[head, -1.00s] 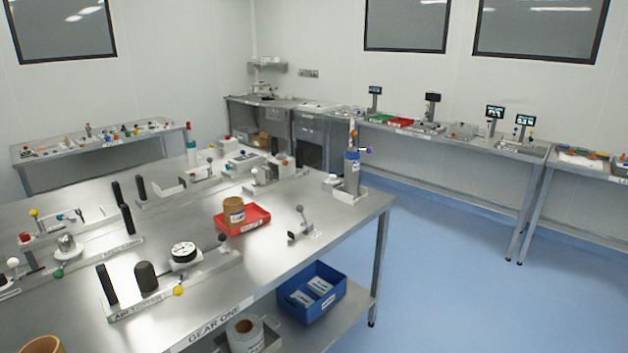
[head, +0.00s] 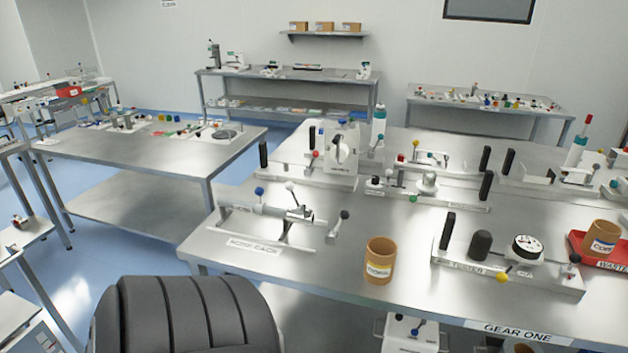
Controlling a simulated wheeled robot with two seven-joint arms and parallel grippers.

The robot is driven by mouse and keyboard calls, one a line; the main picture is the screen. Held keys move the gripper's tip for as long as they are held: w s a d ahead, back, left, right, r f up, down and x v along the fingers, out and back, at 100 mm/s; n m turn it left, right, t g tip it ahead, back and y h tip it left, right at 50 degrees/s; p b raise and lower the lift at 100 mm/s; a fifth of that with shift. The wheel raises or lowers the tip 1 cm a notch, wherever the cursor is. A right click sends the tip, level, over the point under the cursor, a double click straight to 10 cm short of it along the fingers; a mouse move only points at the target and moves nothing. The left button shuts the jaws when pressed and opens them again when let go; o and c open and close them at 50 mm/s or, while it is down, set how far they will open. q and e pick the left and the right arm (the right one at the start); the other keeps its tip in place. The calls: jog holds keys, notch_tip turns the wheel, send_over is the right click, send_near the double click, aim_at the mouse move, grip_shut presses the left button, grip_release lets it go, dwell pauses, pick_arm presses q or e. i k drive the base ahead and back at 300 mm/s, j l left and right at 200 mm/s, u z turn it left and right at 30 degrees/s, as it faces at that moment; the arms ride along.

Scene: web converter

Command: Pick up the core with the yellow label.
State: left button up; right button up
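A brown cardboard core (head: 380,249) with a yellow-edged label stands upright on the front part of the steel table (head: 345,284). It is between the nose-rack fixture and the tester. A second brown core (head: 601,238) with a white and blue label stands in a red tray (head: 577,242) marked as waste at the right edge. Neither of my grippers is in view.
The table around the core is clear.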

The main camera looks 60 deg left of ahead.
aim_at(379, 259)
jog(key=u, duration=1.45)
jog(key=z, duration=0.2)
